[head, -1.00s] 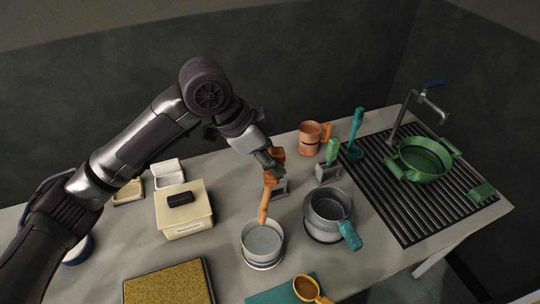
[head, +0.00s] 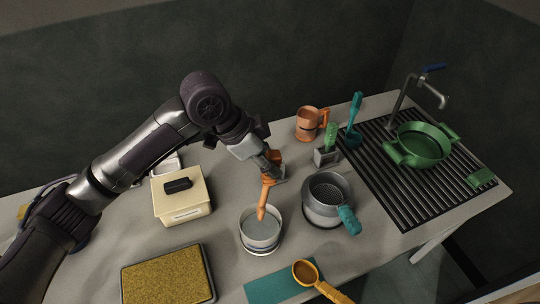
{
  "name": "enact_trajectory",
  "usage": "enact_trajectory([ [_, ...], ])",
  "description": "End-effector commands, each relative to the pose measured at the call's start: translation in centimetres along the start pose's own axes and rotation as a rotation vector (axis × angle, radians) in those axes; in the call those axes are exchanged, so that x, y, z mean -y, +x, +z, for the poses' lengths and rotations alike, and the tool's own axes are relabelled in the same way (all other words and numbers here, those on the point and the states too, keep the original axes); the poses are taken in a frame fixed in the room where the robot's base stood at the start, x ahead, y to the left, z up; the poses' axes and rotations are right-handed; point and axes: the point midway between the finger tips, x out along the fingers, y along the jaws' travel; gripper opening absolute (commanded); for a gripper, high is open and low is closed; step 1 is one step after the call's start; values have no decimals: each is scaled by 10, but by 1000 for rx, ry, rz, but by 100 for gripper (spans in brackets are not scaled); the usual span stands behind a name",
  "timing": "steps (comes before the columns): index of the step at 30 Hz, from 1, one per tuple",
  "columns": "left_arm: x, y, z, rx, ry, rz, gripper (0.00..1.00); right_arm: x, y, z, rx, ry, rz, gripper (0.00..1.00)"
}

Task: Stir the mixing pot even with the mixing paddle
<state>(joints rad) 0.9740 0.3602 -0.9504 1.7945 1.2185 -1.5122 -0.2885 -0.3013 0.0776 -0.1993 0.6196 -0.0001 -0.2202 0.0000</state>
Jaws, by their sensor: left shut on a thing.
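The mixing pot (head: 261,241) is a pale round pot with a dark band, standing at the front middle of the table with grey contents. The mixing paddle (head: 263,200) is orange and tilted, with its lower end inside the pot's opening. My left gripper (head: 271,176) is shut on the upper part of the paddle, above and behind the pot. Whether the paddle's tip touches the pot's bottom is hidden. My right gripper is not in view.
A grey sieve pot (head: 316,210) with a teal handle stands close right of the mixing pot. A cream box (head: 182,205) stands left and a yellow-topped tray (head: 135,284) front left. An orange scoop (head: 305,273) lies at the front. A green pan (head: 423,150) sits on the drainer.

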Motion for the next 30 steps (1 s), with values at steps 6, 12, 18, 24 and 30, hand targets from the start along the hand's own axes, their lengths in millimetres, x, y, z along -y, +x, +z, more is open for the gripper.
enact_trajectory([
  [6, 0, 17, 10, 0, -1, 0, 0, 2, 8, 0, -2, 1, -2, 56],
  [12, 0, 31, 18, 0, -2, 1, 0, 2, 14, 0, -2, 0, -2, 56],
  [18, 0, 44, 26, -1, -1, 0, 0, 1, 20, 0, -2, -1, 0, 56],
  [24, 0, 59, 34, 1, -3, 0, 0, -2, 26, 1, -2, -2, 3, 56],
  [30, 0, 72, 42, 0, -1, 0, 0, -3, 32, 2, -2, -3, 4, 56],
])
